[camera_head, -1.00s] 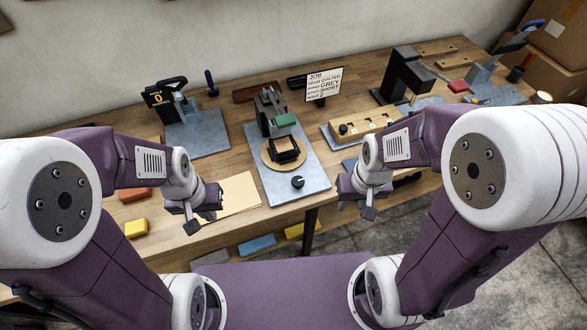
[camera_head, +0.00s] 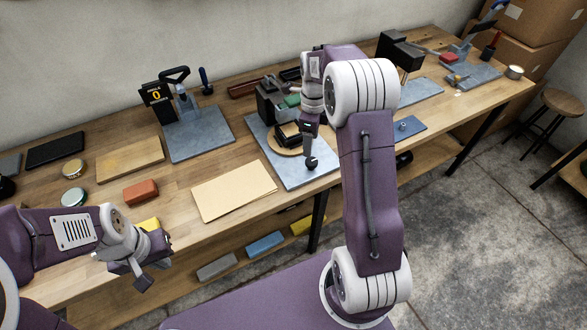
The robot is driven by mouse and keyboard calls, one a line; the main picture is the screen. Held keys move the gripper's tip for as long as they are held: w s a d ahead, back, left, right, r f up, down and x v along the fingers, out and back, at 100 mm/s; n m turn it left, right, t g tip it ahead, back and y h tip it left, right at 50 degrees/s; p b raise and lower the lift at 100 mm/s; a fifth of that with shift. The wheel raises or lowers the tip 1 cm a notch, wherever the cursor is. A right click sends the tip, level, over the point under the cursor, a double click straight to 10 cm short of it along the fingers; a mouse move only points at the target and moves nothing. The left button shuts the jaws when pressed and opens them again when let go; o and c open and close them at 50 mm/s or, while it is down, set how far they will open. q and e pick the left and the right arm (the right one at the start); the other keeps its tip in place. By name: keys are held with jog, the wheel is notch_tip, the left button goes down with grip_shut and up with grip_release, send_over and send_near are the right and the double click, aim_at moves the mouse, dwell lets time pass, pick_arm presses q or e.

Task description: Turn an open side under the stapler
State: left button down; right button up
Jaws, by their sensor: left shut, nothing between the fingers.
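The dark stapler (camera_head: 270,101), with a green part, stands at the back of a grey base plate (camera_head: 296,179). In front of it lies a round wooden turntable (camera_head: 281,145) bearing a black frame-like piece (camera_head: 288,131). A black knob (camera_head: 311,164) is at the plate's front. My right gripper (camera_head: 309,143) points down just above the knob, beside the turntable; I cannot tell whether it touches or whether its jaws are open. My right arm hides the plate's right side. My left gripper (camera_head: 140,271) is shut and empty, in front of the bench at lower left.
A tan sheet (camera_head: 233,190) and an orange block (camera_head: 141,191) lie left of the stapler's plate. A counter reading 0 (camera_head: 157,94) stands behind, beside another press plate (camera_head: 200,136). A wooden board (camera_head: 130,159) lies further left. Coloured blocks sit on the lower shelf.

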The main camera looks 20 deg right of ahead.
aim_at(312, 161)
jog(key=shift+d+f, duration=0.2)
jog(key=shift+d, duration=0.6)
jog(key=shift+d+f, duration=0.2)
jog(key=shift+f, duration=0.1)
jog(key=f, duration=0.1)
jog(key=a+f, duration=0.1)
jog(key=f, duration=0.2)
jog(key=shift+s+a+f, duration=0.15)
jog(key=shift+s+a, duration=0.1)
jog(key=shift+a, duration=0.1)
jog(key=f, duration=0.3)
jog(key=shift+w+d, duration=0.2)
jog(key=shift+d, duration=0.1)
jog(key=shift+d+f, duration=0.1)
jog(key=shift+f, duration=0.3)
jog(key=shift+s+a+r, duration=0.1)
jog(key=shift+a+r, duration=0.05)
jog(key=shift+a, duration=0.05)
pick_arm(q)
jog(key=shift+d+r, duration=0.25)
jog(key=shift+d, duration=0.1)
pick_arm(e)
grip_shut()
